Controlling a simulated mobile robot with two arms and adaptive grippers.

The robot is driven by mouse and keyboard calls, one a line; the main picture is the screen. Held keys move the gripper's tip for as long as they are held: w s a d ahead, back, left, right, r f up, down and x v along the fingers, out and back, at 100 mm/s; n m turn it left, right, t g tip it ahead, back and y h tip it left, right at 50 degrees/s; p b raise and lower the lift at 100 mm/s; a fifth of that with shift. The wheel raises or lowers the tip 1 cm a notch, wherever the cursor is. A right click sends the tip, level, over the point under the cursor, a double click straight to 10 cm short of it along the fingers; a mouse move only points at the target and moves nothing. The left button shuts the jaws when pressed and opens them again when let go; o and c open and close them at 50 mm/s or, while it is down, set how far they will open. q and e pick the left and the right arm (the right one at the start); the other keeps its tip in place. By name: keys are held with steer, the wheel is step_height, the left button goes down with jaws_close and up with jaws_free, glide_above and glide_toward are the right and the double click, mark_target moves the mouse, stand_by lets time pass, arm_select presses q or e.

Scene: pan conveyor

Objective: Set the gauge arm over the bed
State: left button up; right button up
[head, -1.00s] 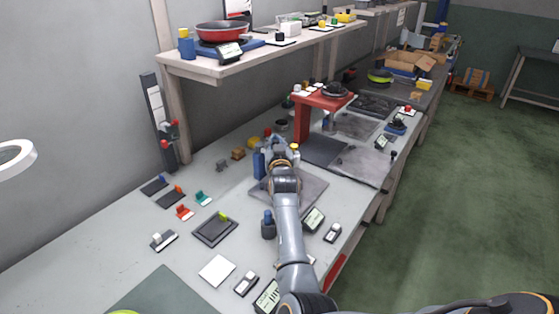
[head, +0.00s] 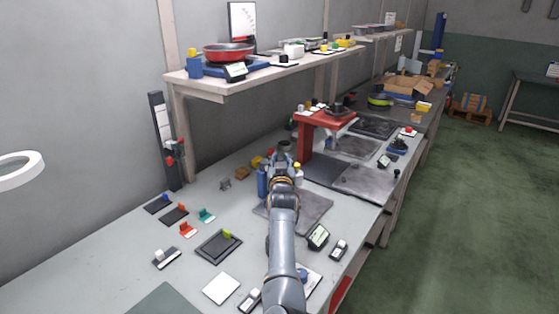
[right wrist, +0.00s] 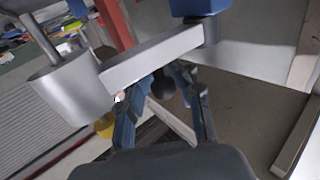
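My right gripper (head: 284,152) is at the back of the bench, left of the red stand (head: 305,140). In the right wrist view its two blue-grey fingers (right wrist: 165,78) are apart, with a dark rounded thing between them. A silver bar (right wrist: 150,60) with a grey cylinder (right wrist: 70,95) at its left end crosses in front of the fingertips and hides them; it may be the gauge arm. A blue post (head: 262,181) stands just left of the gripper. A grey plate (head: 318,205), possibly the bed, lies partly under my right arm. My left gripper is out of view.
A shelf (head: 225,87) with a red pan (head: 229,52) overhangs the back. Small blocks, a black tray (head: 218,246) and a display (head: 318,237) are scattered in front.

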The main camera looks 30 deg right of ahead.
steer(key=shift+d, duration=0.15)
step_height(320, 180, up, 10)
steer(key=shift+r, duration=0.1)
stand_by(0.6)
